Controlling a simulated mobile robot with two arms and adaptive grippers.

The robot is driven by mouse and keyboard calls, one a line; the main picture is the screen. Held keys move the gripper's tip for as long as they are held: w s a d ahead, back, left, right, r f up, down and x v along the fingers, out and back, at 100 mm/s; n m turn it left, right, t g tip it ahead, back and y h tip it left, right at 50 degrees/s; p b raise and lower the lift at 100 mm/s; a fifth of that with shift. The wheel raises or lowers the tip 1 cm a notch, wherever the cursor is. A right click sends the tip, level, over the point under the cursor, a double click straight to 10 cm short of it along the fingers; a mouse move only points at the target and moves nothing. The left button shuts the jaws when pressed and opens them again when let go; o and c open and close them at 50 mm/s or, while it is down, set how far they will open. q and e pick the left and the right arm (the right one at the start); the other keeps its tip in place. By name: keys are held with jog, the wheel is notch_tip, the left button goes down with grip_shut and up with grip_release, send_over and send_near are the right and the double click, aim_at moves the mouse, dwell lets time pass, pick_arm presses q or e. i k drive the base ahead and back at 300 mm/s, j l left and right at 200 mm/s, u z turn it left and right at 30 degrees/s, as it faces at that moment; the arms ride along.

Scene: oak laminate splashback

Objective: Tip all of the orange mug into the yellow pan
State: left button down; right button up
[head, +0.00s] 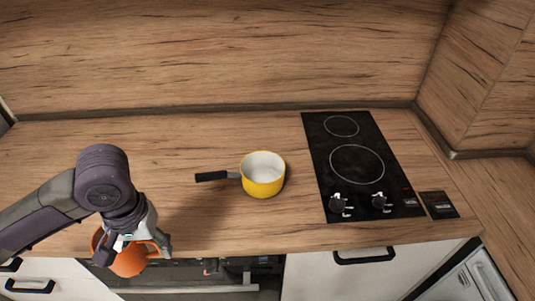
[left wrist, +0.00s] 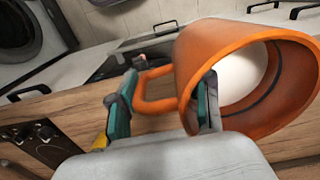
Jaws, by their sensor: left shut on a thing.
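The yellow pan (head: 263,182) stands upright on the counter, left of the hob. Its inside is pale and looks empty, and its black handle points left. My left gripper (head: 134,246) is shut on the orange mug (head: 131,263) at the counter's front edge, left of and nearer than the pan. In the left wrist view the fingers (left wrist: 165,100) are at the handle side of the mug (left wrist: 200,50). A white rounded thing (left wrist: 240,78) shows inside the mug; I cannot tell what it is. A small yellow patch beside the fingers may be the pan. My right gripper is out of view.
The black hob (head: 350,165) with two rings and knobs lies right of the pan. The wooden counter (head: 200,140) is clear around the pan. The wooden splashback (head: 220,55) rises behind. Cabinet and oven fronts with handles lie below the front edge.

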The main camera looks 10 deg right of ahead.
aim_at(262, 174)
jog(key=i+z, duration=0.1)
jog(key=z, duration=0.3)
jog(key=i+z, duration=0.15)
jog(key=z, duration=0.2)
jog(key=i+z, duration=0.1)
jog(key=z, duration=0.3)
